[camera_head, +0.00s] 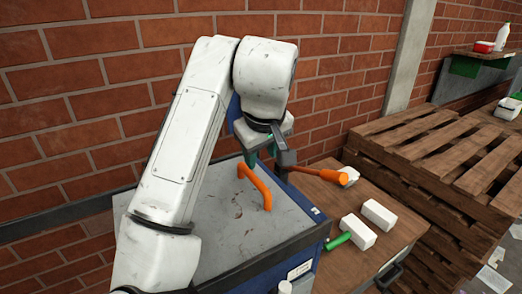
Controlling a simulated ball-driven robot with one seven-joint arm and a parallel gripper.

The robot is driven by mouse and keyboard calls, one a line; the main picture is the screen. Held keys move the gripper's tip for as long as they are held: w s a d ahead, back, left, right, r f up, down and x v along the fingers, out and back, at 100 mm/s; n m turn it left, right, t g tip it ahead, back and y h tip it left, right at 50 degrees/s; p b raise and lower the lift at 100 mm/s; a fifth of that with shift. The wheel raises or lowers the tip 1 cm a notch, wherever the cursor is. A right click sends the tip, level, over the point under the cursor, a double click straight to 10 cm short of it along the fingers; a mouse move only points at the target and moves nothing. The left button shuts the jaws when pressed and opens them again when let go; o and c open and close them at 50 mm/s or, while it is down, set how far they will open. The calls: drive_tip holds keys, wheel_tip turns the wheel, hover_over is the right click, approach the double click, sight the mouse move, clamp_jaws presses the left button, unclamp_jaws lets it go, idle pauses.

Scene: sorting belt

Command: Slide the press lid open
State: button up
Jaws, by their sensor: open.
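The press lid (230,234) is a flat grey, scuffed plate on top of a blue cabinet, partly hidden by my white arm. An orange bar handle (256,186) stands up from the lid. My gripper (266,160) is open and points down just above and beside the far end of the handle. Its fingers are dark and partly hidden by the wrist, so I cannot tell whether they touch the handle.
A wooden bench (345,205) to the right holds an orange-handled mallet (316,172), white blocks (358,232) and a green-handled tool (338,241). Wooden pallets (425,150) stack behind it. A brick wall (70,110) stands close behind the cabinet.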

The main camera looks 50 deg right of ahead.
drive_tip(key=shift+p+v, duration=1.1)
drive_tip(key=shift+v, duration=0.4)
drive_tip(key=shift+r, duration=0.1)
drive_tip(key=shift+f, duration=0.2)
